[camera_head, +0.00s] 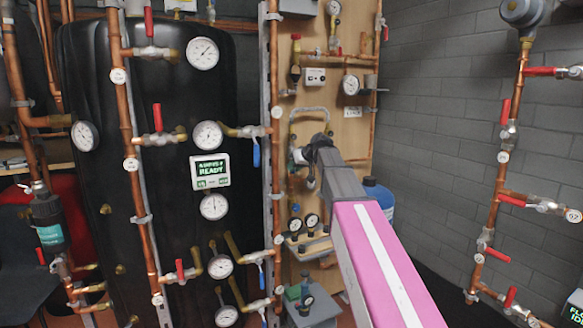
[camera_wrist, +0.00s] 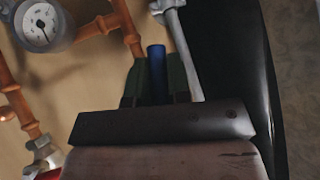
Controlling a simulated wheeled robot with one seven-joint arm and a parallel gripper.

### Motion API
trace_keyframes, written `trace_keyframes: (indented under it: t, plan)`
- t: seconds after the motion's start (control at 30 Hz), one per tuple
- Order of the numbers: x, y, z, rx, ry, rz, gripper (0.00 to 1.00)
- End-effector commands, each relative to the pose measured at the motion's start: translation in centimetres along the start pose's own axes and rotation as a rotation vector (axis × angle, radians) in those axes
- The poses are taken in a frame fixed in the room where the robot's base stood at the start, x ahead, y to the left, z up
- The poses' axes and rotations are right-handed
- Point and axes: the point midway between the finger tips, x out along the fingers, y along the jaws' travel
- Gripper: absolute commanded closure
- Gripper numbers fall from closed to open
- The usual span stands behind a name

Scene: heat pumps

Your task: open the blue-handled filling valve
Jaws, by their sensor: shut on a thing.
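The blue handle (camera_wrist: 156,58) of the filling valve shows in the wrist view as a short blue bar between the two dark green fingers of my gripper (camera_wrist: 157,80). The fingers are shut on it, one on each side. The valve body under the handle is hidden by the fingers and palm. In the head view my gripper (camera_head: 312,152) is at the wooden board, beside the pipework below a looped grey hose (camera_head: 309,111). I cannot make out the held handle there, as the gripper covers it.
Copper pipes (camera_wrist: 125,28), a grey hose (camera_wrist: 183,52) and a gauge (camera_wrist: 40,26) lie close to the fingers. A vertical metal rail (camera_head: 267,90) stands left of the gripper. A blue container (camera_head: 378,194) is behind my arm. Red-handled valves (camera_head: 511,199) line the right pipe.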

Motion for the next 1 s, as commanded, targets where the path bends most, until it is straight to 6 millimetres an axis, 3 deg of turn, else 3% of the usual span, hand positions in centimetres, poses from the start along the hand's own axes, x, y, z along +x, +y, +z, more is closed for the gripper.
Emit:
trace_keyframes:
  t: [0.4,0.97,1.0]
  plan:
    - [-0.2,1.1,0.1,-0.146,-0.041,0.139,1.00]
    - [-0.3,1.4,0.1,-0.174,-0.049,0.164,1.00]
    - [-0.3,1.4,0.1,-0.174,-0.049,0.164,0.78]
